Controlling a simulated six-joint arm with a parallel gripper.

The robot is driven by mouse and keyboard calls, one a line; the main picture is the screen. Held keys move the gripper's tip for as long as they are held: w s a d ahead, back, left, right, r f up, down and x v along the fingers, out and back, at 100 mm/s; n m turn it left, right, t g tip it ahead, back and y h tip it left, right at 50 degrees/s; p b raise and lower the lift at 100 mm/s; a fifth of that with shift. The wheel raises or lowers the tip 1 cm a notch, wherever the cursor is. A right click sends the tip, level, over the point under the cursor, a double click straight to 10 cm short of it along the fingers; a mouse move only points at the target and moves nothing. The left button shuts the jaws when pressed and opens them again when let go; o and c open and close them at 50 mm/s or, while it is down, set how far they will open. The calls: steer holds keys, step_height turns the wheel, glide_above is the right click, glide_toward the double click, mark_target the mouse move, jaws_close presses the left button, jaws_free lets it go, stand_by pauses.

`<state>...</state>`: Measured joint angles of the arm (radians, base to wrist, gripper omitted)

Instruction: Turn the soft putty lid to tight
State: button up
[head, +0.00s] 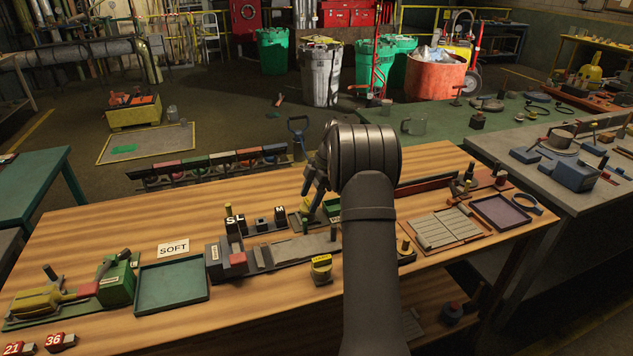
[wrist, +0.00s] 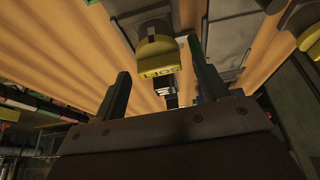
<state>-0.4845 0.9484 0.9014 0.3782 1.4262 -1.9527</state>
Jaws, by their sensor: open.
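A squat yellow putty pot (head: 320,268) with a dark band and a small label stands near the middle of the wooden bench. Its print is too small to read in the head view. In the wrist view a yellow lid (wrist: 158,48) carries a label that seems to read SOFT upside down; it lies ahead of my fingers, roughly between their lines. My gripper (head: 312,195) hangs over the bench, partly hidden by my own arm. In the wrist view my gripper (wrist: 160,78) has its two fingers wide apart, with nothing held between them.
A SOFT card (head: 173,248) stands behind an empty green tray (head: 173,283) on the left. Black letter blocks (head: 236,224) stand behind the pot. A grey slatted panel (head: 442,228) and a purple tray (head: 501,212) lie to the right. Bare wood lies in front of the pot.

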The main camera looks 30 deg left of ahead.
steer(key=v, duration=1.7)
steer(key=x, duration=1.7)
steer(key=shift+a+f, duration=0.1)
steer(key=shift+f, duration=0.1)
steer(key=shift+s+f, duration=0.15)
steer(key=shift+r+m+t+y, duration=0.2)
steer(key=shift+m+t+y, duration=0.1)
steer(key=shift+m, duration=0.7)
steer(key=m+t, duration=0.1)
steer(key=m, duration=0.2)
steer(key=m+t, duration=0.1)
steer(key=m, duration=0.3)
steer(key=shift+s+t+y, duration=0.15)
steer(key=shift+t+y, duration=0.15)
steer(key=m, duration=0.2)
steer(key=m+t, duration=0.1)
steer(key=m, duration=0.1)
steer(key=shift+s+t, duration=0.1)
steer(key=shift+t, duration=0.2)
steer(key=shift+s+m+t+h, duration=0.1)
steer(key=shift+m+t+h, duration=0.45)
steer(key=shift+m, duration=1.45)
